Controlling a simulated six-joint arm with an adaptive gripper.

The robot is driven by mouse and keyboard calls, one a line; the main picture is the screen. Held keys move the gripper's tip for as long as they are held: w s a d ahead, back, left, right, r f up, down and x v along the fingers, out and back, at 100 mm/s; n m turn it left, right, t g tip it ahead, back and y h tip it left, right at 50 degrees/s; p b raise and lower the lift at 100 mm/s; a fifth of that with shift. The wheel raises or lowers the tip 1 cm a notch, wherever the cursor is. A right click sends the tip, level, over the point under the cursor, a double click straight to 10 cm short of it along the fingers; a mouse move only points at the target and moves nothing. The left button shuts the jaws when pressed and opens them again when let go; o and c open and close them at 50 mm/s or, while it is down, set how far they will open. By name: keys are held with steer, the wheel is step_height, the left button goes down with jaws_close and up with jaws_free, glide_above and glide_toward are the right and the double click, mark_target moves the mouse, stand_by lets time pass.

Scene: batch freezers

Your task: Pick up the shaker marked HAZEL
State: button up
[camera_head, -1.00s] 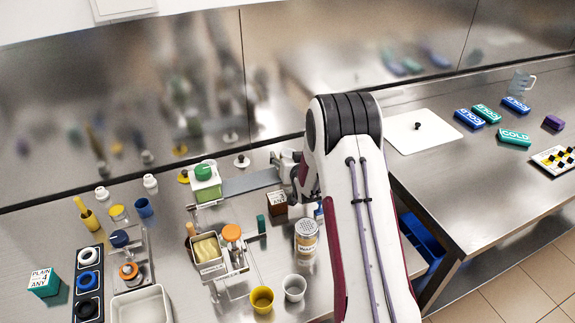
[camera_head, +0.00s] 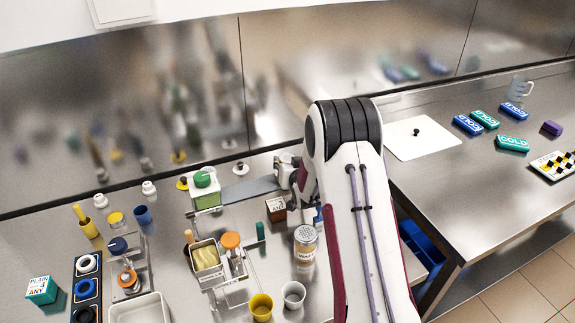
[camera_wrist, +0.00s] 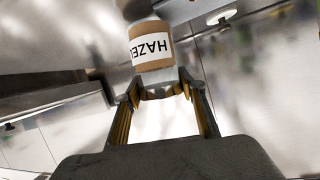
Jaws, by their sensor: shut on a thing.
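The HAZEL shaker (camera_wrist: 151,46) shows in the wrist view as a brown body with a white label, a dark top and a clear lower part. My gripper (camera_wrist: 160,90) has its two fingers on either side of the clear lower end, shut on it. The label reads sideways to upside down in this view. In the head view my arm hides the fingers and I cannot make out the shaker.
A shaker with a partly readable label (camera_head: 305,245) stands left of my arm. A brown box (camera_head: 276,208), a green-lidded container (camera_head: 205,190), and yellow (camera_head: 261,306) and white (camera_head: 293,294) cups are nearby. A white board (camera_head: 422,138) lies right, with cold packs beyond.

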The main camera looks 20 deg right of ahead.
steer(key=shift+r, duration=4.7)
